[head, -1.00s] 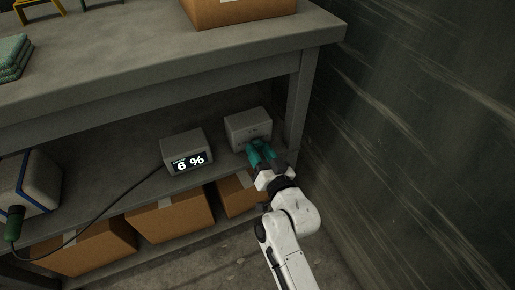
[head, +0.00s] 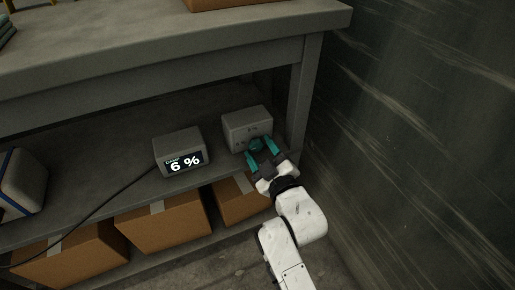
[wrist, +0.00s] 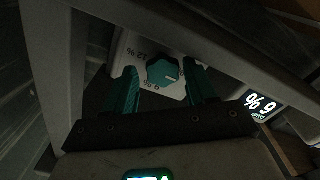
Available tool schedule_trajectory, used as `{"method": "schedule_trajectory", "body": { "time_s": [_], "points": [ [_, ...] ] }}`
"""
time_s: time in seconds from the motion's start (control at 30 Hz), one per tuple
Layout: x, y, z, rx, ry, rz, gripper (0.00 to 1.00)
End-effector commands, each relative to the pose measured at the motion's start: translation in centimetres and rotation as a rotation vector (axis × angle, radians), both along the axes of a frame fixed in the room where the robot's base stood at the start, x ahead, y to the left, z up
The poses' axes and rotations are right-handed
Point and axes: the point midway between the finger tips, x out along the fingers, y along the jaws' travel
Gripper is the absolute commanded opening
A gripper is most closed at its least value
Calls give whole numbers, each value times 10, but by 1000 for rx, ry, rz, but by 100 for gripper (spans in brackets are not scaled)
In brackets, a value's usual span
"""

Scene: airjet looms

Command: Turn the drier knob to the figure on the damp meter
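The drier is a grey box (head: 246,127) on the lower shelf, with a teal knob (head: 256,144) on its front. In the wrist view the knob (wrist: 161,71) carries a pale pointer mark on its lower right part. Small printed percent figures surround it; one looks like 12 %, the others are hard to read. The damp meter (head: 180,152) stands to the left and shows 6 %; its lit display (wrist: 261,105) appears upside down in the wrist view. My gripper (head: 262,151) is open, with one teal finger on either side of the knob, apparently not gripping it.
Cardboard boxes (head: 163,226) stand beneath the shelf. A table leg (head: 303,98) is close right of the drier, and a dark wall (head: 420,130) lies beyond it. The tabletop (head: 170,50) overhangs the shelf. A dark cable (head: 95,212) runs left from the meter.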

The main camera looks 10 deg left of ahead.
Motion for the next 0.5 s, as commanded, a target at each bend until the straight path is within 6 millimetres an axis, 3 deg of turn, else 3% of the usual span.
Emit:
{"method": "schedule_trajectory", "body": {
  "time_s": [0.27, 0.5],
  "points": [
    [-3, 2, -4, -1, 10, 5, 64],
    [-17, -10, -3, 0, 12, 2, 64]
  ]
}}
